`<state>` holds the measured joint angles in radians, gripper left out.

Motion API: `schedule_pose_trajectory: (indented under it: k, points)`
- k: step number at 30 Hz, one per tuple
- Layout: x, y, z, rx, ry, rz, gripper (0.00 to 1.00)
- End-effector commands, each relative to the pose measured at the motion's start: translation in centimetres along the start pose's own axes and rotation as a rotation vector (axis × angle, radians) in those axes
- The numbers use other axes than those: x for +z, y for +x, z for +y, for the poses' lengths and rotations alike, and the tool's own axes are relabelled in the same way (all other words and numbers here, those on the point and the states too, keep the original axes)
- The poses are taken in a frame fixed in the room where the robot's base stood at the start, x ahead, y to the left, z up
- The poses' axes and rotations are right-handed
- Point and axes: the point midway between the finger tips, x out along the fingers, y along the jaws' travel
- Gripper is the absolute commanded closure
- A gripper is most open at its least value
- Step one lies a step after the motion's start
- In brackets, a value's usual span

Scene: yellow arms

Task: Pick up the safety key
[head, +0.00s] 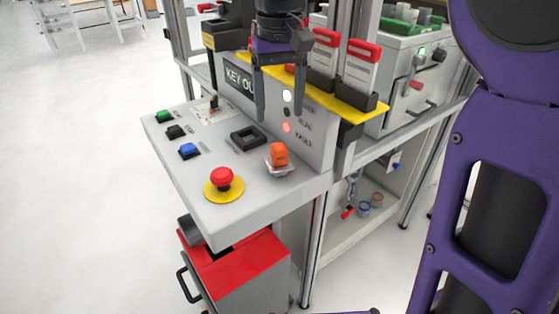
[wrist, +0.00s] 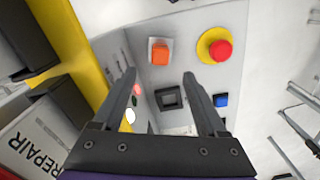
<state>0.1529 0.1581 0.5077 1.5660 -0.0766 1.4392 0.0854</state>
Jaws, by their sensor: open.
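An orange block (head: 278,154), which looks like the safety key, sits in a pale mount on the sloped grey control panel (head: 190,200). In the wrist view the orange block (wrist: 159,52) lies just beyond my fingertips, roughly between their lines. My gripper (head: 280,117) is open and empty, fingers pointing down above the panel; its fingers also show in the wrist view (wrist: 161,76). A square black socket (head: 248,137) is left of the orange block; it also shows between the fingers in the wrist view (wrist: 169,98).
A red emergency button (head: 222,178) on a yellow disc stands left of the orange block. Blue (head: 188,150), black and green buttons line the panel's left. Behind rises an upright display face, with a yellow shelf (head: 345,98) holding red-topped tags. Open floor lies left.

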Motion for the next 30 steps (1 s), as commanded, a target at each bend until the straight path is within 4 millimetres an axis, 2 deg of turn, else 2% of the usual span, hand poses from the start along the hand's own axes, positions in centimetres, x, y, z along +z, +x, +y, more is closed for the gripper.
schedule_pose_trajectory:
  k: [1, 4, 13, 21, 30]
  points:
    - [0.1, 1.4, 0.1, 0.000, 0.001, -0.003, 0.25]
    - [0.0, 3.0, 0.0, 0.000, 0.001, -0.002, 0.25]
    - [0.0, 5.4, 0.0, 0.001, 0.001, 0.000, 0.25]
    - [0.0, 9.2, -0.1, 0.000, 0.000, 0.001, 0.25]
    - [0.0, 9.8, -0.1, 0.000, 0.000, 0.003, 0.25]
